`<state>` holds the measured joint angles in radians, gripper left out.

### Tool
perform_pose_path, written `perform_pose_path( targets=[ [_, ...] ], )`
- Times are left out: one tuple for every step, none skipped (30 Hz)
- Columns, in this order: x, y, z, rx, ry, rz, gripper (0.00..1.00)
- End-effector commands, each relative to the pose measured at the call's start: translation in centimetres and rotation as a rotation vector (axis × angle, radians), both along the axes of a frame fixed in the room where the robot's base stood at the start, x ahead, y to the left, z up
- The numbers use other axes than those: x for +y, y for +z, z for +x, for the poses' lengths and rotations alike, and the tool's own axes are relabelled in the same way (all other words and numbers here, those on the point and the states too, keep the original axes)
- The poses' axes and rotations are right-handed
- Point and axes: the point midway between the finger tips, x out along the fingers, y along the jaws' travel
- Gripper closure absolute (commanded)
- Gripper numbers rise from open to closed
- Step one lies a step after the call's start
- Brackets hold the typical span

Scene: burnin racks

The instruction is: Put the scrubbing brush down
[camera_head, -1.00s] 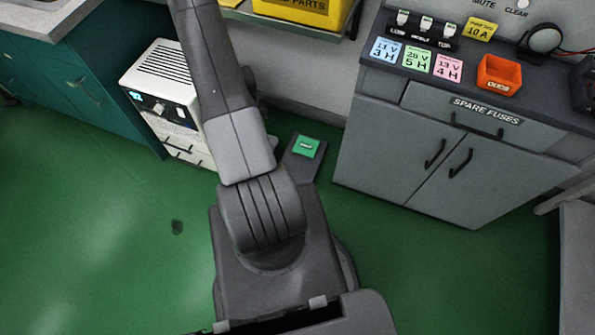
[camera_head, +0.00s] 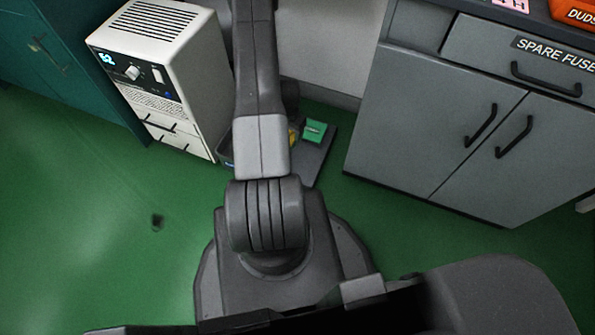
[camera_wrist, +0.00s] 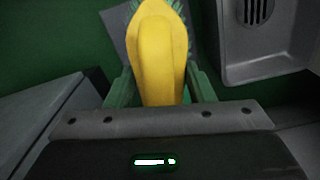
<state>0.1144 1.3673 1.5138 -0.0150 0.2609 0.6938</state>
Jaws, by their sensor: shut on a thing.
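The scrubbing brush (camera_wrist: 163,50) shows in the wrist view as a smooth yellow body, pointing up the picture. My gripper (camera_wrist: 160,88) is shut on it, with a green finger at each side.
A dark plate with a green label (camera_head: 315,131) lies on the green floor. A white instrument unit (camera_head: 190,60) stands left, a grey cabinet (camera_head: 440,120) right. A dark spot (camera_head: 157,222) marks open floor. The wrist view shows a grey recess with a slotted round grille (camera_wrist: 257,15).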

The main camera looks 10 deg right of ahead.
Motion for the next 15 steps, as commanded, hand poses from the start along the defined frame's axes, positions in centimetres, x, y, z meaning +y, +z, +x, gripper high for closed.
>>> perform_pose_path(
  targets=[
    [-0.6, -2.7, 0.0, 0.000, -0.033, 0.000, 0.88],
    [-0.9, -3.5, -0.1, 0.001, -0.052, 0.000, 0.88],
    [-1.2, -4.5, -0.1, 0.001, -0.076, 0.000, 0.88],
    [-1.5, -5.1, -0.2, 0.001, -0.092, 0.000, 0.88],
    [-1.7, -5.7, -0.1, 0.000, -0.108, -0.001, 0.88],
    [-2.0, -6.3, -0.1, 0.000, -0.125, 0.000, 0.88],
    [-2.2, -6.7, -0.2, -0.001, -0.138, 0.000, 0.88],
    [-2.4, -7.1, -0.2, -0.001, -0.149, 0.000, 0.88],
    [-2.5, -7.5, -0.2, -0.001, -0.161, 0.000, 0.88],
    [-2.6, -7.7, -0.2, -0.001, -0.167, 0.000, 0.88],
    [-2.7, -7.9, -0.2, 0.000, -0.173, -0.001, 0.88],
    [-2.8, -8.1, -0.3, 0.000, -0.180, -0.001, 0.88],
    [-2.8, -8.3, -0.3, 0.000, -0.183, -0.001, 0.88],
    [-2.9, -8.5, -0.3, 0.001, -0.186, 0.000, 0.88],
    [-2.9, -8.9, -0.3, 0.001, -0.188, -0.001, 0.88]
  ],
)
